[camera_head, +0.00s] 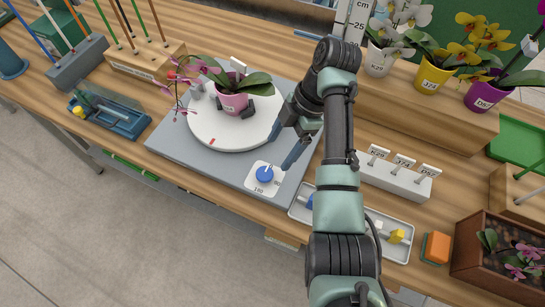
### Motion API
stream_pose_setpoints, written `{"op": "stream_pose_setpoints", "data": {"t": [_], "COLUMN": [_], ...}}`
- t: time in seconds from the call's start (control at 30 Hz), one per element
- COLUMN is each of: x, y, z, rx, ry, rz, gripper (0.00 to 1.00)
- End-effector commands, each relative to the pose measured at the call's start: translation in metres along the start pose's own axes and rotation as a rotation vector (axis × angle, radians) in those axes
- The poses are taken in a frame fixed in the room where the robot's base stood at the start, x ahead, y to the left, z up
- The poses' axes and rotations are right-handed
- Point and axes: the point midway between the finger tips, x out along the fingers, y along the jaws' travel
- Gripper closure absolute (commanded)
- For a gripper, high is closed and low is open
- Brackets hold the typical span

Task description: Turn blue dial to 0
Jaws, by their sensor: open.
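The blue dial (265,173) sits on a small white square plate at the front right corner of a grey base. A label reading 180 is on the plate's front edge. A white line shows on or beside the dial, but its exact pointing is too small to tell. My gripper (280,153) is open and empty, with its blue-grey fingers just behind and right of the dial, apparently above the base. I cannot tell whether a finger touches the dial.
A white turntable (205,137) with a red mark carries a pink-potted orchid (233,104) left of my gripper. A grey tray (298,208) with small parts lies to the right, partly hidden by my arm. A white tag holder (395,180) stands behind it.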

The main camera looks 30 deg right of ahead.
Motion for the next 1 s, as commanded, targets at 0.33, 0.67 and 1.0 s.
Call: {"op": "stream_pose_setpoints", "data": {"t": [0.33,0.67,1.0], "x": [-0.043,-0.044,-0.045], "y": [-0.001,-0.001,0.006], "z": [-0.001,0.000,-0.004], "rx": [0.002,0.002,0.009], "ry": [0.000,0.000,-0.015], "rz": [-0.003,-0.004,0.023], "gripper": [0.17,0.17,0.17]}}
